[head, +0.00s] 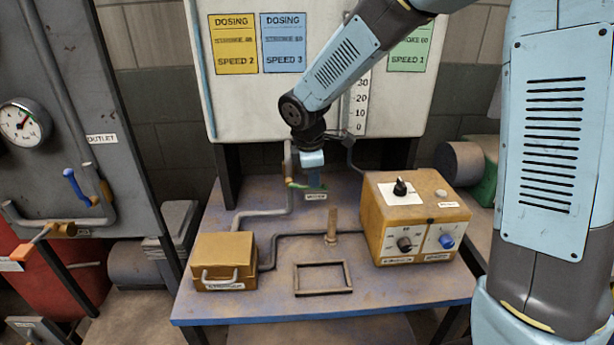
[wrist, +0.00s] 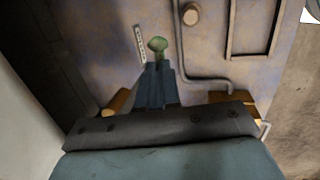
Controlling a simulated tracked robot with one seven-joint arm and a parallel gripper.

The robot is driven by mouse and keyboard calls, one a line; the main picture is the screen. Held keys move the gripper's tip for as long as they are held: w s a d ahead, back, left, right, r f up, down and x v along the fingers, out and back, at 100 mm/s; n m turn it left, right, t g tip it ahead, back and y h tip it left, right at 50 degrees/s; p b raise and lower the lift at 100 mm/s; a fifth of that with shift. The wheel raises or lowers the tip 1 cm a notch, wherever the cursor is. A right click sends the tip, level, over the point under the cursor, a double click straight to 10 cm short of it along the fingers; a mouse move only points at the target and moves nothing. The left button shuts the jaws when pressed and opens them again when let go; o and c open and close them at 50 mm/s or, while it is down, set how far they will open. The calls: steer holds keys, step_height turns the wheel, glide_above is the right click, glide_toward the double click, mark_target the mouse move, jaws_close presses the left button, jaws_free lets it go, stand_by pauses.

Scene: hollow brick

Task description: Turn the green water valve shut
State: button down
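The green water valve handle (head: 295,185) is at the back of the blue table, on the pipe below the white board. Only part of it shows to the left of my fingers in the head view. My gripper (head: 316,182) points down at it from above. In the wrist view, the rounded green handle end (wrist: 157,45) shows at my fingertips (wrist: 158,66). The fingers are close together, with the green handle between them. The exact contact faces are hidden. A small white label (head: 316,196) lies just in front of the valve.
A yellow box (head: 224,257) stands at front left, and an orange control box (head: 417,218) with knobs at right. An upright post (head: 331,228) and flat rectangular frame (head: 323,278) lie between. Grey pipes (head: 262,213) run across the table. The board (head: 240,95) rises behind.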

steer(key=shift+d+f, duration=0.15)
steer(key=shift+d, duration=0.05)
steer(key=d+v, duration=0.1)
steer(key=v, duration=1.3)
steer(key=s+d+r+m+t, duration=0.1)
steer(key=s+d+r+m, duration=0.1)
steer(key=s+d+m, duration=0.45)
steer(key=s+d+r+m, duration=0.2)
steer(key=d+r+m, duration=0.15)
steer(key=d, duration=0.65)
steer(key=s+d+f+m+t+y, duration=0.1)
steer(key=s+d+f+m+t, duration=0.1)
steer(key=s+d+m, duration=0.6)
steer(key=s+m, duration=0.1)
steer(key=s, duration=0.2)
steer(key=shift+d+m, duration=0.35)
steer(key=shift+m, duration=0.05)
steer(key=shift+a, duration=0.2)
